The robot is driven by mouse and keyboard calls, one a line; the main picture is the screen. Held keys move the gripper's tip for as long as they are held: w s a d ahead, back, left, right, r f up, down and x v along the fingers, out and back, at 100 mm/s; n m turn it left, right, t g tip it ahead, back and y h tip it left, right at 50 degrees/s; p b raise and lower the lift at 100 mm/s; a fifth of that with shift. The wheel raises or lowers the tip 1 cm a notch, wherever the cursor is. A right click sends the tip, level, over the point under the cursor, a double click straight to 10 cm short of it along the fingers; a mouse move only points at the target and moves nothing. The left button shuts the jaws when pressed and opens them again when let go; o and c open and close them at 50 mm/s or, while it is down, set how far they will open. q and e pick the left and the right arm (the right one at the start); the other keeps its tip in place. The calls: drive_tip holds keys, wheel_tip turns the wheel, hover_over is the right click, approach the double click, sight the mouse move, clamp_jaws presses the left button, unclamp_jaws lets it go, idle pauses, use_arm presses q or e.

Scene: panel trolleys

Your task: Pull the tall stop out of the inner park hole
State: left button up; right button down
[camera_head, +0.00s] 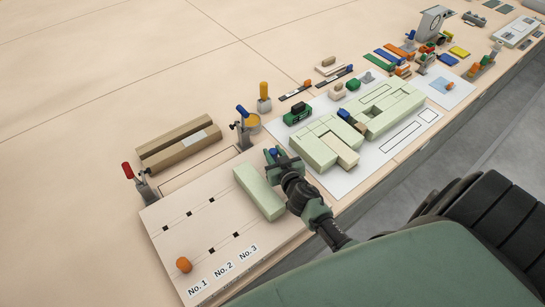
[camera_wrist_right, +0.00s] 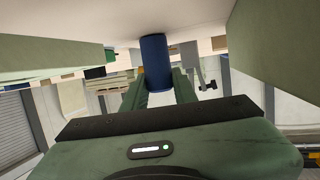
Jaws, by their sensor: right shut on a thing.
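My right gripper (camera_head: 281,158) is at the far right corner of the pale board (camera_head: 190,238), shut on a blue stop (camera_head: 273,153). The right wrist view shows the blue stop (camera_wrist_right: 156,62) as a cylinder between the two fingers (camera_wrist_right: 158,90). Its upper end in that picture meets a pale surface; whether it sits in a hole there is hidden. An orange stop (camera_head: 183,265) stands on the board near its left edge. The park holes cannot be made out under my gripper. My left gripper is not in view.
A pale green block (camera_head: 259,192) lies on the board close beside my right gripper. Clamps with red (camera_head: 127,170) and blue (camera_head: 242,111) handles stand behind the board. More pale green blocks (camera_head: 310,150) lie on a white sheet to the right. The table's far left is clear.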

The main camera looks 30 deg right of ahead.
drive_tip(key=shift+r+p, duration=0.6)
drive_tip(key=shift+r, duration=0.15)
drive_tip(key=shift+r, duration=0.2)
wheel_tip(320, 180, up, 10)
drive_tip(key=p, duration=0.9)
drive_tip(key=shift+f, duration=0.2)
idle(0.4)
idle(0.5)
